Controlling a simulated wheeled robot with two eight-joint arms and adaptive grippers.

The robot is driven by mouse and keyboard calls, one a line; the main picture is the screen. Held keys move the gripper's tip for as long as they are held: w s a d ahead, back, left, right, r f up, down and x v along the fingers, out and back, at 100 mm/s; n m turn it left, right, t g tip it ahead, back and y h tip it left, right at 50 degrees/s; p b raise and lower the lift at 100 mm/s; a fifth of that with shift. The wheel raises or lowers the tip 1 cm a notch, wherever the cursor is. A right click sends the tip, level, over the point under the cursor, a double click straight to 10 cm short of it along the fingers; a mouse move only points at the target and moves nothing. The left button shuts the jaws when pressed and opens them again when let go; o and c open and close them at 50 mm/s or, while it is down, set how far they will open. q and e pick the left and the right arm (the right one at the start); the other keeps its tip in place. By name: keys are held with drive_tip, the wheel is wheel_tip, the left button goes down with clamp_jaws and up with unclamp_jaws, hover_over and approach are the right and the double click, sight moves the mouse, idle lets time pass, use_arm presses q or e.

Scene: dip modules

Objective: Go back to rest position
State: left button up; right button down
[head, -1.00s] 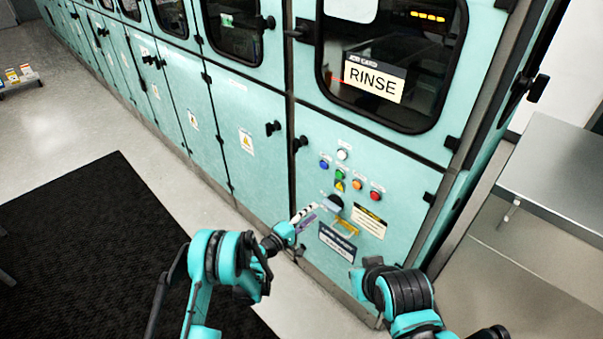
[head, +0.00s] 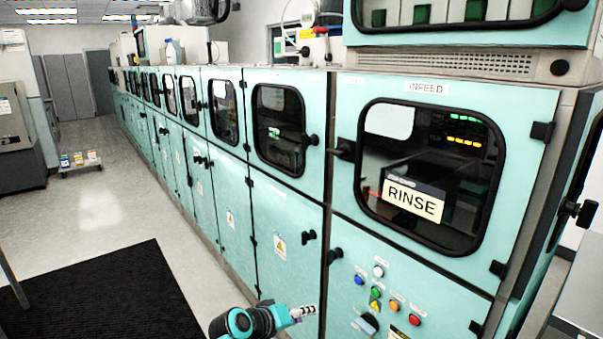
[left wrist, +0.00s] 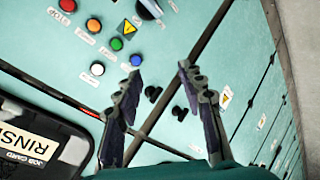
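My left gripper (head: 303,312) shows at the bottom of the head view, in front of the teal machine (head: 285,205). In the left wrist view its two dark fingers (left wrist: 160,78) stand wide apart with nothing between them, so it is open and empty. The panel and door handles show beyond the fingers, and I see no contact. My right gripper is in neither view now.
The infeed door has a window with a RINSE card (head: 414,200). Below it are coloured buttons (head: 376,292) and a dark knob (head: 366,324). A black mat (head: 100,295) lies on the floor at left. A low cart (head: 80,161) stands farther back. The aisle floor between is clear.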

use_arm(q)
drive_tip(key=s+a+m+y, duration=0.1)
drive_tip(key=s+a+y, duration=0.2)
drive_tip(key=s+a, duration=0.6)
drive_tip(key=s+a+f+m+g+y, duration=0.1)
drive_tip(key=s+a+y, duration=0.3)
drive_tip(key=s+a, duration=0.5)
drive_tip(key=s, duration=0.6)
drive_tip(key=shift+s+f+y, duration=0.15)
drive_tip(key=shift+s+y, duration=0.05)
drive_tip(key=shift+y, duration=0.1)
